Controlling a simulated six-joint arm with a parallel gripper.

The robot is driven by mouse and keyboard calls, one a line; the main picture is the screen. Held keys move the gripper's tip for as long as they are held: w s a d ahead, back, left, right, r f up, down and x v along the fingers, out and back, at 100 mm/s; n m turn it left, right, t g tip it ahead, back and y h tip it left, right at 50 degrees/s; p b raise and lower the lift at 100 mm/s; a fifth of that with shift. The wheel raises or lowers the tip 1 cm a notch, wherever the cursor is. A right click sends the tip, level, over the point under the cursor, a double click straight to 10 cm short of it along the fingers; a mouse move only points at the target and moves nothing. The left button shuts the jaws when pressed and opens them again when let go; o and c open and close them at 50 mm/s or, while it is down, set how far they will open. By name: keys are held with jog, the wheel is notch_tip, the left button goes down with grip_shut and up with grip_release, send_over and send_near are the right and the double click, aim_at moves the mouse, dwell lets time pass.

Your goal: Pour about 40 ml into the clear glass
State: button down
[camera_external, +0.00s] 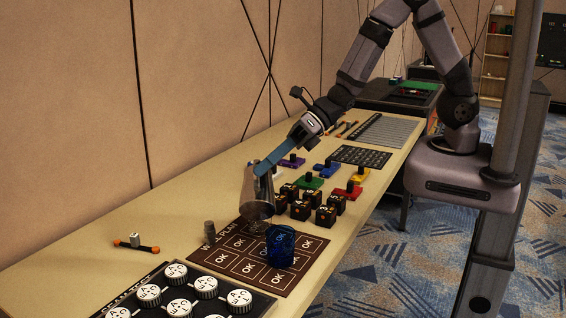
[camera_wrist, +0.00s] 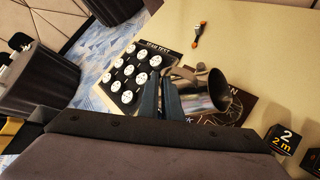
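A shiny metal jug (camera_external: 257,198) is tilted above the dark mat and held by my gripper (camera_external: 262,172). In the wrist view the jug (camera_wrist: 208,92) lies beside my two blue fingers (camera_wrist: 162,88), its open mouth turned to the right. The fingers look closed on its near side; the exact contact is hidden. A clear glass (camera_external: 257,226) shows faintly just under the jug, mostly hidden by it. I cannot make out any stream or the level in the glass. A blue glass (camera_external: 280,247) stands upright close to its right.
The dark "OK" mat (camera_external: 238,264) lies under the glasses. A small grey cylinder (camera_external: 209,233) stands at its left edge. Black numbered blocks (camera_external: 325,217) crowd the right of the jug. A board of white round knobs (camera_external: 190,290) lies in front. The table's left part is mostly clear.

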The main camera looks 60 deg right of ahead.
aim_at(266, 176)
jog(key=shift+w+d, duration=0.15)
jog(key=shift+d, duration=0.1)
jog(key=shift+w+d+m+y, duration=0.25)
jog(key=shift+d+m+y, duration=0.15)
jog(key=shift+y, duration=0.3)
jog(key=shift+w+d+f+m+g+y, duration=0.2)
jog(key=shift+w+d+m+g+y, duration=0.15)
jog(key=shift+d+m+y, duration=0.2)
jog(key=shift+d, duration=0.1)
jog(key=shift+w+d+r+y, duration=0.15)
jog(key=shift+d+y, duration=0.05)
jog(key=shift+y, duration=0.15)
jog(key=shift+s+a+r, duration=0.1)
jog(key=shift+s+a, duration=0.45)
jog(key=shift+a, duration=0.05)
jog(key=shift+a, duration=0.1)
jog(key=shift+w+d+r+m+y+p, duration=0.1)
jog(key=shift+d+r+m+y+p, duration=0.1)
jog(key=shift+d+m+y+p, duration=0.15)
dwell(1.4)
